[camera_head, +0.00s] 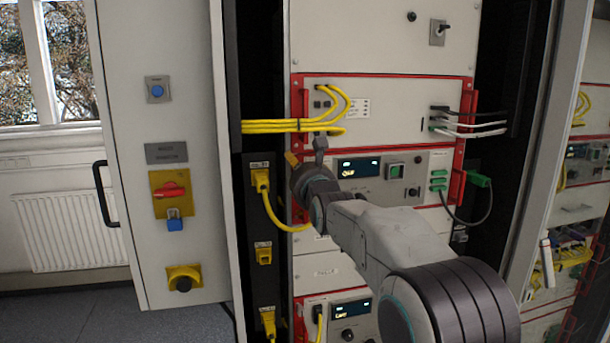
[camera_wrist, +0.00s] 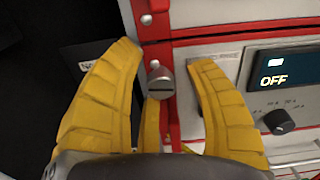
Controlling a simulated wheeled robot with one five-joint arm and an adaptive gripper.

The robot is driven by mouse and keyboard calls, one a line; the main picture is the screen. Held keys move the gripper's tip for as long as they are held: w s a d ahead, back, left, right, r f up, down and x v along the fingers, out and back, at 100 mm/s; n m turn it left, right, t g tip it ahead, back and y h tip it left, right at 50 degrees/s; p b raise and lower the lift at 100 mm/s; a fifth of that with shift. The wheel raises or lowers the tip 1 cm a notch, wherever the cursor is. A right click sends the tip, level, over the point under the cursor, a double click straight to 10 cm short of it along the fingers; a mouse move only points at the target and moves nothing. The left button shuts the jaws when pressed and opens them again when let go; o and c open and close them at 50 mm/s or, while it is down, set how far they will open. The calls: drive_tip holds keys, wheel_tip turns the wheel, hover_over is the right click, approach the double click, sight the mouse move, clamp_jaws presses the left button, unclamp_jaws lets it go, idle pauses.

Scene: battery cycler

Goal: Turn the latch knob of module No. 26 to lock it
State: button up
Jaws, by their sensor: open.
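The latch knob (camera_wrist: 160,82), a grey metal slotted knob, sits on the red frame strip of a module in the wrist view. Its slot lies roughly across the picture. My gripper (camera_wrist: 163,54) is open, with one yellow finger on each side of the knob and gaps visible between. In the head view my gripper (camera_head: 293,160) is at the left edge of the red-framed module (camera_head: 439,162), and the knob cannot be made out there. The module's display (camera_wrist: 284,74) reads OFF. A label (camera_wrist: 88,66) is mostly hidden by the left finger, so the number is unreadable.
Yellow cables (camera_head: 290,126) run across the module above, close over my gripper. A yellow plug and cable (camera_head: 262,182) hang left of it. The open cabinet door (camera_head: 178,110) stands at the left. Black and white cables (camera_head: 470,129) are at the right.

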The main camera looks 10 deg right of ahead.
drive_tip(key=s, duration=1.1)
drive_tip(key=shift+s, duration=0.4)
